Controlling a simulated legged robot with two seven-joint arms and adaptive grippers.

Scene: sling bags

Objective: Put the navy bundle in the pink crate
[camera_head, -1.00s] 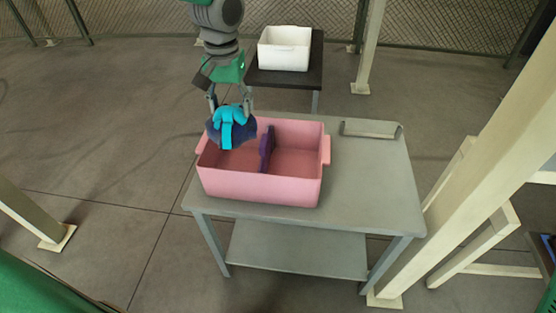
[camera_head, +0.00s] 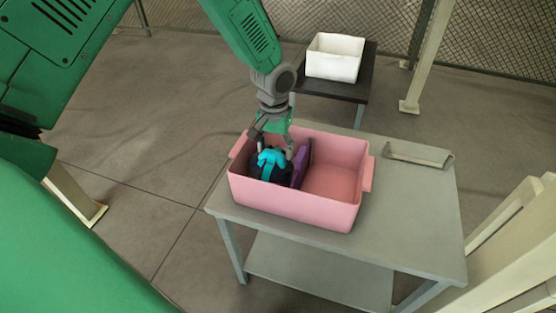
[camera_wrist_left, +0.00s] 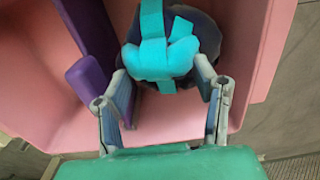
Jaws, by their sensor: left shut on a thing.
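The navy bundle (camera_head: 272,163) is a dark, rounded pack with a bright cyan strap knotted on top. It is down inside the left part of the pink crate (camera_head: 295,208), left of an upright purple piece. My left gripper (camera_head: 274,150) reaches down from above and is shut on the bundle at its cyan knot. The left wrist view shows the navy body (camera_wrist_left: 207,35) beyond the knot, between the fingers (camera_wrist_left: 163,75). Whether the bundle touches the crate floor is hidden by the front wall. My right gripper is not in view.
The purple upright piece (camera_head: 303,163) stands across the crate, close to the gripper's right finger. The crate's right part is empty. The crate stands on a grey table (camera_head: 415,215) with a grey metal bracket (camera_head: 418,154). A white bin (camera_head: 334,58) stands on a dark table behind.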

